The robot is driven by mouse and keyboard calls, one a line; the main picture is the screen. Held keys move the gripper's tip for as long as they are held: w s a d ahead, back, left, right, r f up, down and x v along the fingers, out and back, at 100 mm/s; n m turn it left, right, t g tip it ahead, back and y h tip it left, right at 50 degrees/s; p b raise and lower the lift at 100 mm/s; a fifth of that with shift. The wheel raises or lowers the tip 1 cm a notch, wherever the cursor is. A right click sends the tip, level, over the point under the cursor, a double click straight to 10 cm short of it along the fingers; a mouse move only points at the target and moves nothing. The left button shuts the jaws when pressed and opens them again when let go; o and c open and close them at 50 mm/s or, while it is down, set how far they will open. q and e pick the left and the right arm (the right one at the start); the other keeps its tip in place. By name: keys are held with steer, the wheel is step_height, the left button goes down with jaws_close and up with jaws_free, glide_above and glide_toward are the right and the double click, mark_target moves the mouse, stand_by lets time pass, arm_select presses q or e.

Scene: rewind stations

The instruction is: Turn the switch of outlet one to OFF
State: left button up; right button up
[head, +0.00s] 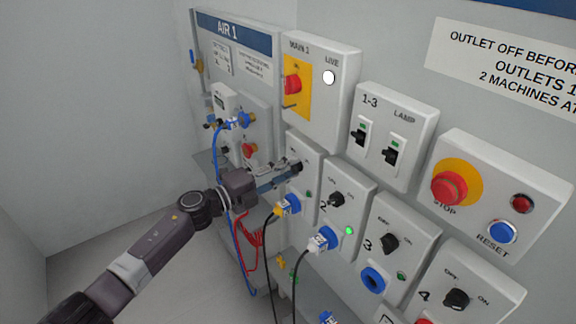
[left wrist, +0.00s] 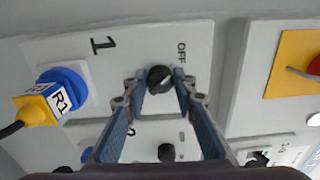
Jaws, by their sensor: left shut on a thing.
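My left gripper (head: 290,171) reaches the outlet one panel (head: 304,148) in the head view and hides most of its switch. In the left wrist view my left gripper (left wrist: 161,84) has its two fingertips on either side of the black rotary switch (left wrist: 160,78), shut on it. An OFF label (left wrist: 182,52) is beside the switch, and a large 1 (left wrist: 102,45) is on the panel. The switch has a pale mark, but I cannot tell which way it points. My right gripper is not in view.
A yellow and blue plug (left wrist: 48,103) labelled R1 sits in the outlet one socket. Outlet two (head: 346,187) has a plug and a lit green lamp. Outlets three (head: 401,231) and four stand farther right. Blue and red hoses hang beside my left arm.

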arm_select(q)
steer(key=shift+n, duration=0.3)
steer(key=o, duration=1.2)
steer(key=shift+c, duration=0.2)
steer(key=v, duration=1.2)
